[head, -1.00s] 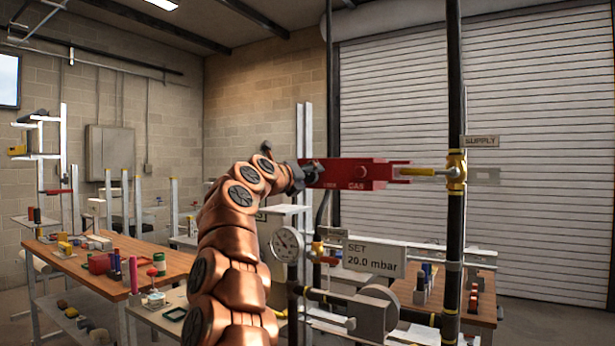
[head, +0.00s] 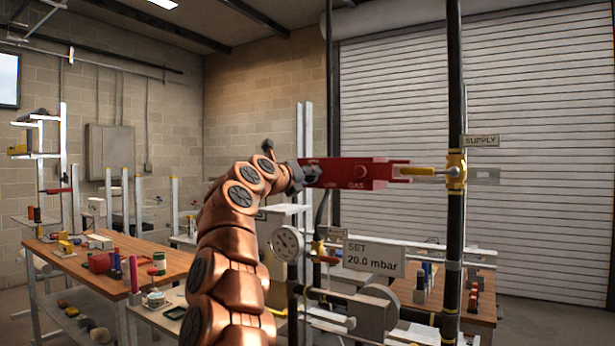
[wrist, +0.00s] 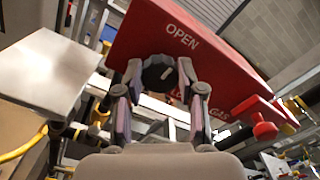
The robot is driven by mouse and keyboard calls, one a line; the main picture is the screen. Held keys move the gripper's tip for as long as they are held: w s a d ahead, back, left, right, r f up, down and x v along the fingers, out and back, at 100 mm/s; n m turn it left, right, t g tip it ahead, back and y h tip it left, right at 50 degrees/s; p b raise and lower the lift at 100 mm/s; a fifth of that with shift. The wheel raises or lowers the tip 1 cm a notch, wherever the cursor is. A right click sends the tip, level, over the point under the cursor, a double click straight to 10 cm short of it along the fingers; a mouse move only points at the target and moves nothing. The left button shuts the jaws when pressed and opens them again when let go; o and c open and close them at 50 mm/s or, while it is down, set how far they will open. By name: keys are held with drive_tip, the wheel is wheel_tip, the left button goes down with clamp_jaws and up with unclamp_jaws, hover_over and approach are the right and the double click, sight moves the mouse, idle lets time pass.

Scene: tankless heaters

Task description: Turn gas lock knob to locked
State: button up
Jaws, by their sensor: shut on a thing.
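The red gas lock box (head: 355,173) is on the gas pipework in the middle of the head view, with "GAS" on its side. In the wrist view the red box (wrist: 222,62) spans the upper part, with "OPEN" and "GAS" printed on it. A dark round knob (wrist: 157,74) sits on its face. My gripper (wrist: 160,78) is shut on this knob, one finger on each side. Part of the lettering beside the knob is hidden by the fingers. In the head view my gripper (head: 299,177) is at the box's left end, and the knob cannot be made out.
A yellow lever (head: 420,171) joins the dark vertical pipe (head: 455,225) right of the box, near a "SUPPLY" tag (head: 480,141). Below are a round gauge (head: 287,243) and a "SET 20.0 mbar" sign (head: 374,258). A cluttered wooden bench (head: 75,265) stands at left.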

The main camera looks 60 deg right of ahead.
drive_tip(key=shift+s+m+p, duration=0.1)
drive_tip(key=shift+m+p, duration=1.8)
drive_tip(key=shift+m, duration=6.5)
drive_tip(key=o, duration=1.1)
drive_tip(key=shift+o, duration=0.2)
drive_tip(key=shift+a, duration=0.15)
